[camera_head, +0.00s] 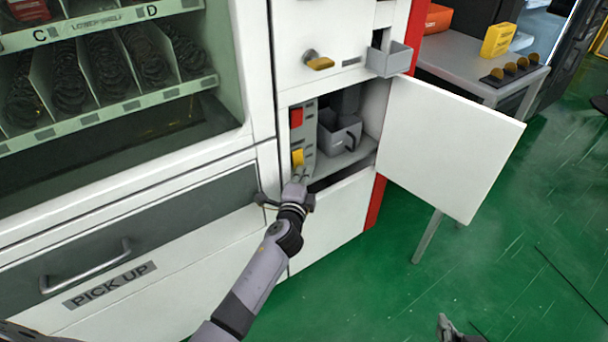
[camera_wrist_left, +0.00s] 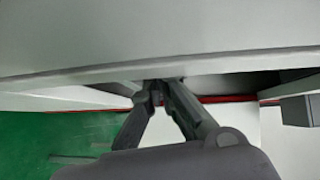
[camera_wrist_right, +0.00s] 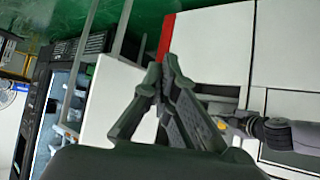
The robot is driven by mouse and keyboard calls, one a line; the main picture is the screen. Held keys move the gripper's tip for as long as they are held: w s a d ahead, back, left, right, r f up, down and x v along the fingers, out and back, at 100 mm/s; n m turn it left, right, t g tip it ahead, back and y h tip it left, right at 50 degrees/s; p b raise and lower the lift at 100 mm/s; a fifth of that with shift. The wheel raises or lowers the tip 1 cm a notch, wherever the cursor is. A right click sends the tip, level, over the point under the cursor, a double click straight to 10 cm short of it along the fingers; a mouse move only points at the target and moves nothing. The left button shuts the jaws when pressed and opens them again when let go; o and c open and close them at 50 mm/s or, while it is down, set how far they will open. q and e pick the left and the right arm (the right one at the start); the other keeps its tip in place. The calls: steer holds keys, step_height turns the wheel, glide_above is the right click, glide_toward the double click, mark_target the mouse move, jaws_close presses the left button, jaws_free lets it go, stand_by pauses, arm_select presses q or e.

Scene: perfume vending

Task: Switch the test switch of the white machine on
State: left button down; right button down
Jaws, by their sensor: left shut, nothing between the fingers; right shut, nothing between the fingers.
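The white machine (camera_head: 335,225) has an open compartment with a narrow grey panel (camera_head: 309,138) on its left wall. The panel carries a red switch (camera_head: 296,118) above and a yellow switch (camera_head: 298,157) below; I cannot read which is the test switch. My left gripper (camera_head: 297,178) is shut and empty, at the compartment's lower left, just below the yellow switch; touching or apart is unclear. In the left wrist view its fingers (camera_wrist_left: 160,88) sit under a pale edge, with no switch visible. My right gripper (camera_head: 444,322) is empty, low at the front; its fingertips meet in the right wrist view (camera_wrist_right: 166,62).
The compartment's white door (camera_head: 455,148) stands wide open to the right. A grey box (camera_head: 340,132) is inside the compartment. A yellow knob (camera_head: 320,63) and a small grey tray (camera_head: 390,60) are above. A table (camera_head: 455,60) stands behind the door. Green floor is clear at right.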

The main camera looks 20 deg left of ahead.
arm_select(q)
steer(key=b, duration=0.3)
steer(key=shift+w+a+f+m+t, duration=0.2)
steer(key=shift+w+a+m+t, duration=0.05)
steer(key=shift+a+m+t, duration=0.15)
arm_select(e)
steer(key=w+a+r+t+y, duration=0.1)
steer(key=w+r+t, duration=0.2)
steer(key=r, duration=0.4)
steer(key=w+a+r+t+y, duration=0.2)
steer(key=w+r+t, duration=0.1)
steer(key=r+t, duration=0.3)
steer(key=shift+a+r, duration=0.3)
steer(key=shift+r, duration=0.3)
arm_select(q)
steer(key=shift+f+b, duration=0.1)
steer(key=shift+b, duration=0.2)
arm_select(e)
steer(key=shift+w, duration=0.1)
